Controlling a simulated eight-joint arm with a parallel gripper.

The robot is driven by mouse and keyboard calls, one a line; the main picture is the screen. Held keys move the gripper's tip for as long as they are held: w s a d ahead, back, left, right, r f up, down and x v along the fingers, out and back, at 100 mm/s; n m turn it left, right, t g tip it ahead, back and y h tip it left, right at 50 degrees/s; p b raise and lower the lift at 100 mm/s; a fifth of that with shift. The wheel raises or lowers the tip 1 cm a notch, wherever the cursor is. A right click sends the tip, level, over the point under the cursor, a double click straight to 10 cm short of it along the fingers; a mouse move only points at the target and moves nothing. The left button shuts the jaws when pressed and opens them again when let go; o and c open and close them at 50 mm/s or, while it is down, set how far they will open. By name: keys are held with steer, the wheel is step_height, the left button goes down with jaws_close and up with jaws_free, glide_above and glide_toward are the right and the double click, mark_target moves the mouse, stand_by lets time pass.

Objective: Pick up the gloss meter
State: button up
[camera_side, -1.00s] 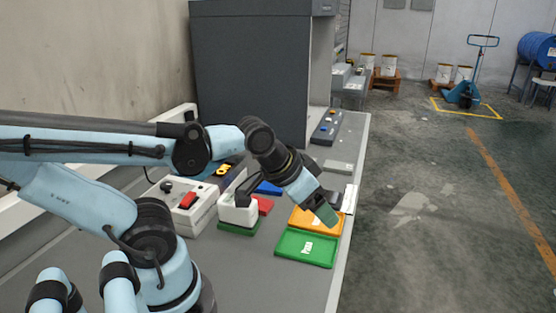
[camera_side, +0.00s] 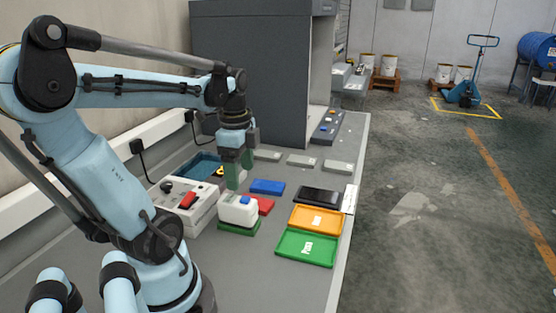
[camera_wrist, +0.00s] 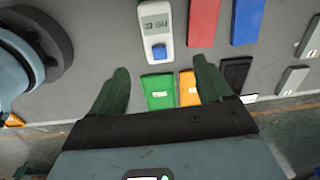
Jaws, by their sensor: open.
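My gripper (camera_side: 240,170) points down with open, empty fingers, above the meter in the side picture. I cannot tell whether the nearer fingertip touches anything. In the wrist view the fingers (camera_wrist: 160,65) are spread apart, with the meter beyond them and not between them.
A red block (camera_side: 265,205) and a blue block (camera_side: 267,187) lie close to the meter. A black slab (camera_side: 318,195), an orange tray (camera_side: 316,221) and a green tray (camera_side: 305,248) lie to the right. The switch box (camera_side: 180,213) with a red switch stands left.

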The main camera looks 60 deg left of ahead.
mark_target(237, 200)
steer(key=shift+s+a+m, duration=0.3)
steer(key=shift+s+a, duration=0.1)
steer(key=shift+f, duration=3.4)
steer(key=shift+a+f, duration=0.15)
steer(key=shift+f, duration=1.15)
steer(key=shift+a+f, duration=0.1)
steer(key=shift+f, duration=1.2)
steer(key=shift+c, duration=0.4)
jaws_close()
steer(key=shift+r, duration=0.2)
